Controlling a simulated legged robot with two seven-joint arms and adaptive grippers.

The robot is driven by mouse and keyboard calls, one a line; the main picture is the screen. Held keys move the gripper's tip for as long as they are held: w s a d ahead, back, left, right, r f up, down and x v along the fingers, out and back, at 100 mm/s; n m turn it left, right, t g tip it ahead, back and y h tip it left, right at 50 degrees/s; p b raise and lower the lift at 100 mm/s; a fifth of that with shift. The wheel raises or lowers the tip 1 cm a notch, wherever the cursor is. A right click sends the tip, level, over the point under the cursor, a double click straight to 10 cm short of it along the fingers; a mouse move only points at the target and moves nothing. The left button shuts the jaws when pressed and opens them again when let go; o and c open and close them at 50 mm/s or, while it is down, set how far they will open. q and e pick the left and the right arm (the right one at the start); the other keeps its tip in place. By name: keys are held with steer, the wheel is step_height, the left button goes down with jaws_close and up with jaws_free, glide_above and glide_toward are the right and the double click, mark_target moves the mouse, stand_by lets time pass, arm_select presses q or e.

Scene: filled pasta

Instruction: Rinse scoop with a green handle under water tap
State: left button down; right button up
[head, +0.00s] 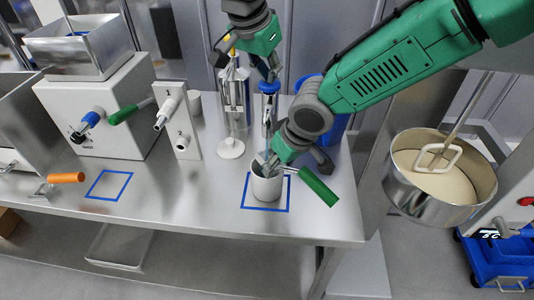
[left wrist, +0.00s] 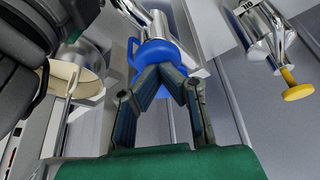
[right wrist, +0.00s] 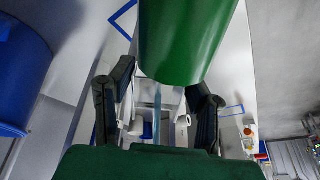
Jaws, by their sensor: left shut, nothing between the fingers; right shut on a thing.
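The green-handled scoop (head: 318,187) is at my right gripper (head: 272,160), low over the table. In the right wrist view its thick green handle (right wrist: 185,40) fills the top middle, and my right fingers (right wrist: 157,105) are shut around part of it. The water tap has a blue top (head: 269,87) and a metal body. My left gripper (head: 270,73) is shut and empty just above it. In the left wrist view its fingertips (left wrist: 172,72) overlap the blue part (left wrist: 155,58).
The cup stands in a blue outlined square near the table's front edge. A blue bin (head: 330,110) is behind my right arm. A steel bowl (head: 440,180) is at right. An orange-handled tool (head: 66,177) lies left. A numbered white panel (head: 177,122) stands left of centre.

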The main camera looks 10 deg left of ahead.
arm_select(q)
steer(key=shift+r, duration=3.4)
